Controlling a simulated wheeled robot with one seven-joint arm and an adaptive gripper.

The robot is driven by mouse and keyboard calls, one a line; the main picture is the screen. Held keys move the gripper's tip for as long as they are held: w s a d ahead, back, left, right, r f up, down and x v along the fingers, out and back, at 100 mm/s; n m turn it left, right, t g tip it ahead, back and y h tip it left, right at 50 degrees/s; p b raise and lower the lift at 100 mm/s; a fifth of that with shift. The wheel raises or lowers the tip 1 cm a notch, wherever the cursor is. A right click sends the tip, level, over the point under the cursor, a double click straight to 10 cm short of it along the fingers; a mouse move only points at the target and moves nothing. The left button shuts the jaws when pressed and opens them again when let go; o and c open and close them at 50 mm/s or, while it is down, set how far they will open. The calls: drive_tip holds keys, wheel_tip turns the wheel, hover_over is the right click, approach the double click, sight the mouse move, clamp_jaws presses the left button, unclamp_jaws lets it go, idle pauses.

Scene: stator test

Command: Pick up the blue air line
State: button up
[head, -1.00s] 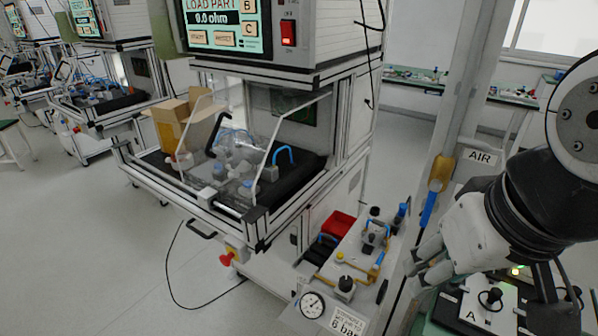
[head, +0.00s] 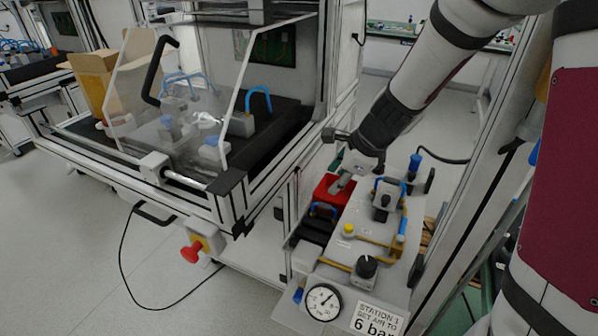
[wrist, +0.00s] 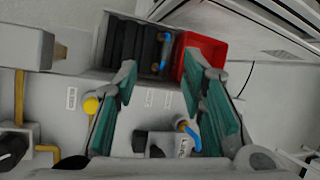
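Several blue tube pieces show at the air station. One short blue line (head: 323,208) lies over the black ribbed rack in the head view. It also shows in the wrist view (wrist: 165,50), ahead of the space between my fingertips. Another blue loop (head: 388,182) sits on the grey block fitting; a blue piece (wrist: 189,134) by a block shows low between my fingers in the wrist view. I cannot tell which is the task's line. My gripper (wrist: 160,66) is open and empty, its teal-padded fingers apart. In the head view my gripper (head: 346,182) hangs over the red bin.
The red bin (wrist: 205,52) stands beside the black rack (wrist: 130,45). A yellow knob (wrist: 91,106), yellow pipes and a gauge (head: 323,302) sit on the white panel. The test bench with its clear guard (head: 140,95) stands left. Open floor lies front left.

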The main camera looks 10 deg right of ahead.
sight(321, 204)
drive_tip(key=shift+w+a+f+m+b, duration=0.3)
drive_tip(key=shift+w+f+b, duration=1.05)
drive_tip(key=shift+f, duration=1.45)
drive_tip(key=shift+w+a+f+m+b, duration=0.1)
drive_tip(key=shift+w+f+m+b, duration=0.35)
drive_tip(key=shift+w+f+b, duration=1.65)
drive_tip(key=shift+w+a+f+m+b, duration=0.2)
drive_tip(key=shift+w+f+m+b, duration=0.3)
drive_tip(key=shift+f, duration=3)
drive_tip(key=shift+w, duration=0.15)
clamp_jaws()
